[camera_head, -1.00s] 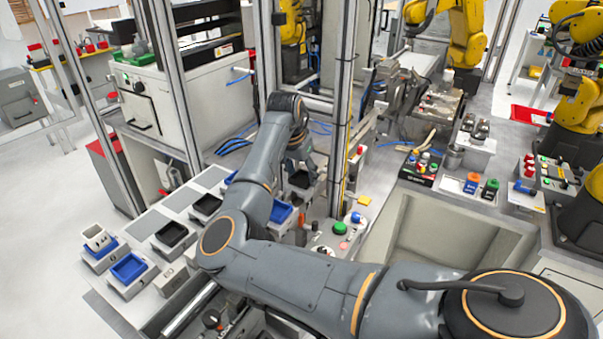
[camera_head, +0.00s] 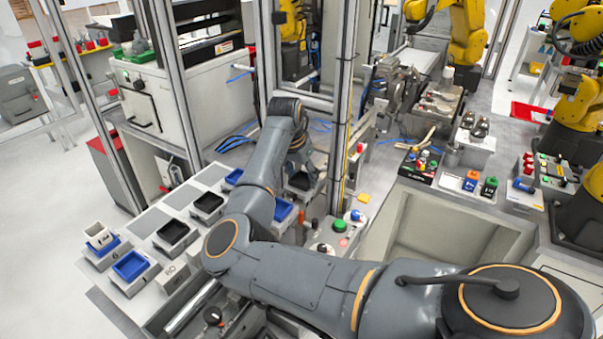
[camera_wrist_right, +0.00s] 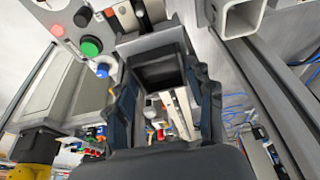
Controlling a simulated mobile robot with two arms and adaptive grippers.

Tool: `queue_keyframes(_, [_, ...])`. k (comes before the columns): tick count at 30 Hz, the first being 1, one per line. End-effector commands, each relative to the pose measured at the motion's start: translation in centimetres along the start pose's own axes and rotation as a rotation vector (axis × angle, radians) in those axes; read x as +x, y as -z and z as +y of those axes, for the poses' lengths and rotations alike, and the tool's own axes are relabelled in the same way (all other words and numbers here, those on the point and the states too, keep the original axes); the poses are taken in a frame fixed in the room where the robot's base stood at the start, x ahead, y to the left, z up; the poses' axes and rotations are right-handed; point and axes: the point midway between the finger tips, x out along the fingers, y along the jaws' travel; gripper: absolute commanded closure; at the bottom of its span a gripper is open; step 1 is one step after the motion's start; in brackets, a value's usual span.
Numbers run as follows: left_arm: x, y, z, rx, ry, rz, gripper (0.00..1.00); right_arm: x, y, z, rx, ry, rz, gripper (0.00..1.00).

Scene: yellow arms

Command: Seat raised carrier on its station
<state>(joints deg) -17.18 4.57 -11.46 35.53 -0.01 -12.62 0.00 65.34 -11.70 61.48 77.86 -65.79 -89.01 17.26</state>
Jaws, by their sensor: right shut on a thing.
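My right gripper (camera_head: 301,152) is partly hidden by its own wrist and hangs over the far end of the row of stations. A dark carrier (camera_head: 301,181) shows just below it. In the right wrist view, the dark, box-like carrier (camera_wrist_right: 160,68) sits between the two fingers of my right gripper (camera_wrist_right: 166,98), which is shut on it. A grey block (camera_wrist_right: 150,42) shows right beside the carrier; whether they touch is unclear. My left gripper is not in view.
Grey stations hold blue trays (camera_head: 131,265) and black trays (camera_head: 172,235). A green button (camera_head: 339,226) is on a panel right of the carrier. A metal frame post (camera_head: 341,120) stands close by. My right arm hides part of the bench.

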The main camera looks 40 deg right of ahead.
Motion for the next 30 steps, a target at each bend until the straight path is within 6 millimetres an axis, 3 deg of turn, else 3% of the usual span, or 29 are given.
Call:
queue_keyframes(13, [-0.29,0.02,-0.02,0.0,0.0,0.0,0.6,0.27,-0.03,0.01,0.001,0.0,0.002,0.91])
queue_keyframes(14, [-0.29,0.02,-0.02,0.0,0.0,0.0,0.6,0.27,-0.03,0.01,0.001,0.0,0.002,0.43])
queue_keyframes(17, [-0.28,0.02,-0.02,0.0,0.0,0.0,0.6,0.27,-0.03,0.01,0.001,0.0,0.002,0.22])
queue_keyframes(30, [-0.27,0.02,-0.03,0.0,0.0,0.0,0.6,0.38,-0.13,0.03,0.0,-0.001,0.0,0.2])
